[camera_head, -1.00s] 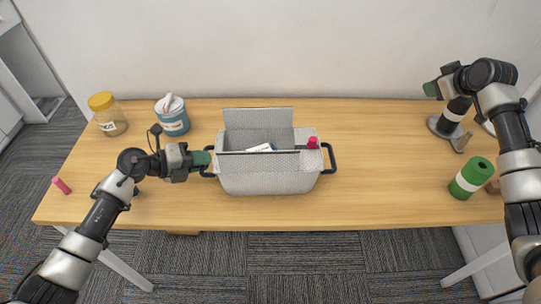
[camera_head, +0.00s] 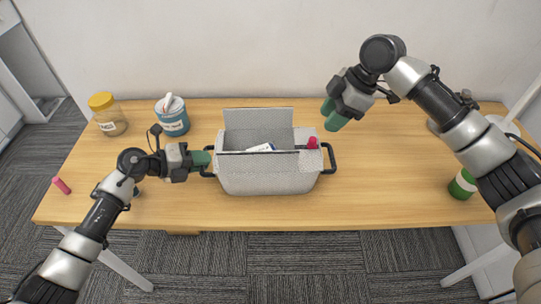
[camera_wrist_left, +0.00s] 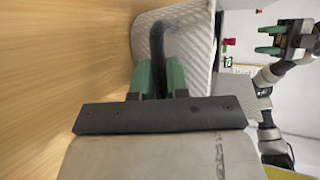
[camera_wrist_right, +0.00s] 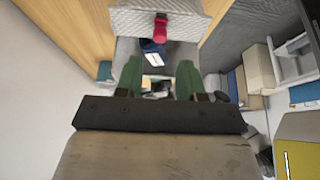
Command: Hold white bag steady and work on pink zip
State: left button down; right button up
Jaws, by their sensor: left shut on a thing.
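The white bag (camera_head: 268,178) stands mid-table with its top open and a flap raised at the back. The left wrist view also shows its quilted side (camera_wrist_left: 185,45). The pink zip (camera_head: 312,143) is at the bag's right end; it also shows in the right wrist view (camera_wrist_right: 160,27). My left gripper (camera_head: 204,161) is shut on the bag's dark left handle (camera_wrist_left: 158,45). My right gripper (camera_head: 333,114) is open and empty, above and behind the bag's right end, apart from the zip. Its spread green fingers show in the right wrist view (camera_wrist_right: 158,82).
A white item (camera_head: 261,147) lies in the bag. A yellow-lidded jar (camera_head: 108,114) and a blue tin (camera_head: 173,117) stand at the back left. A pink stick (camera_head: 62,185) lies at the left edge. A green roll (camera_head: 462,185) is at the right, partly behind my arm.

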aim_at(313, 138)
jog(key=shift+x, duration=3.65)
jog(key=shift+c, duration=0.4)
jog(key=c, duration=0.5)
